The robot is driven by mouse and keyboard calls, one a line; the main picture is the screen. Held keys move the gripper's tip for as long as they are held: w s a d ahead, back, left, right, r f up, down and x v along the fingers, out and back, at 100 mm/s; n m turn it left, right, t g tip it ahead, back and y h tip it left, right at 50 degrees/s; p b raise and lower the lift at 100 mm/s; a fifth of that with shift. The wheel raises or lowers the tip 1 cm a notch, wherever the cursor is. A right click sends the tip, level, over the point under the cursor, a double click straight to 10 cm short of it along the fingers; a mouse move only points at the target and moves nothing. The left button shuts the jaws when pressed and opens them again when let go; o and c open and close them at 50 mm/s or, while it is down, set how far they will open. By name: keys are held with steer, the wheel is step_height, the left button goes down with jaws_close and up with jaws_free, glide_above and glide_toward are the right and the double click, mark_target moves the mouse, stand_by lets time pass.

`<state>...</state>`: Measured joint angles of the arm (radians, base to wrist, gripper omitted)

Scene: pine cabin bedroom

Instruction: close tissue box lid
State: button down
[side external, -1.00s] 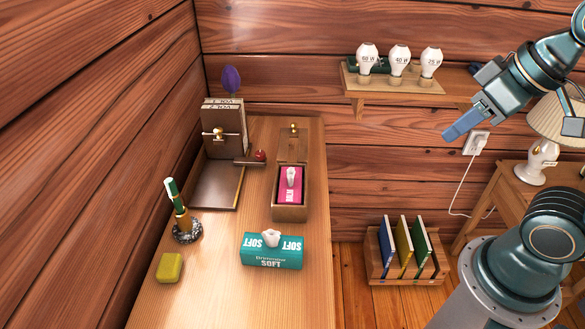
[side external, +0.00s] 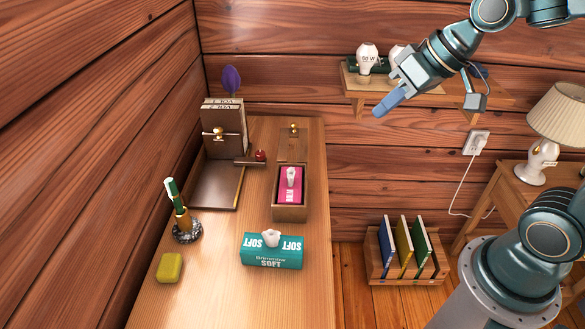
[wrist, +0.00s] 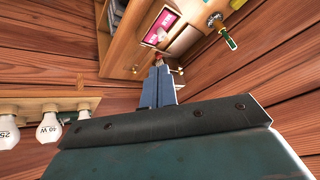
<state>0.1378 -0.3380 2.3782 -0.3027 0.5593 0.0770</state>
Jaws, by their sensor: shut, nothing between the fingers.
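The wooden tissue box (side external: 290,213) stands on the long wooden desk with a pink tissue pack (side external: 291,184) inside and a white tissue poking up. Its lid (side external: 292,148), with a brass knob, is open and leans back behind the box. The pink pack also shows near the top of the wrist view (wrist: 154,39). My gripper (side external: 381,111) is shut and empty, in the air to the right of the lid and above desk level, well apart from it. Its blue fingers (wrist: 159,72) point toward the desk in the wrist view and hide part of it.
A teal SOFT tissue pack (side external: 271,256) lies in front of the box. Left are a brown stand with books (side external: 224,135), a pen holder (side external: 187,230) and a yellow block (side external: 170,267). A wall shelf (side external: 350,82) with bulbs is behind my gripper.

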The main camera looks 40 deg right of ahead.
steer(key=w+d+f+m+t+y, duration=0.1)
steer(key=w+f+m+t+y, duration=0.3)
steer(key=w, duration=0.6)
steer(key=w+d+f+m+g+y, duration=0.1)
steer(key=w+f+y, duration=0.1)
steer(key=w+f, duration=0.6)
steer(key=w+d+f+m+t+h, duration=0.1)
steer(key=w+d+f+m+t, duration=0.35)
steer(key=w+d+m, duration=0.2)
steer(key=m+t+h, duration=0.3)
steer(key=m+h, duration=0.1)
steer(key=m, duration=0.4)
glide_toward(304, 129)
steer(key=w+d+r, duration=0.1)
steer(key=w+d, duration=0.1)
steer(key=d, duration=0.1)
steer(key=shift+s+d+n, duration=0.1)
steer(key=shift+d+n, duration=0.05)
steer(key=shift+n, duration=0.1)
steer(key=x, duration=0.9)
steer(key=shift+w, duration=0.4)
steer(key=shift+a, duration=0.3)
steer(key=shift+s+a+r, duration=0.3)
steer(key=shift+s+a, duration=0.15)
steer(key=shift+a, duration=0.3)
steer(key=shift+s+a+r, duration=0.25)
steer(key=shift+s+a, duration=0.2)
steer(key=shift+a, duration=0.3)
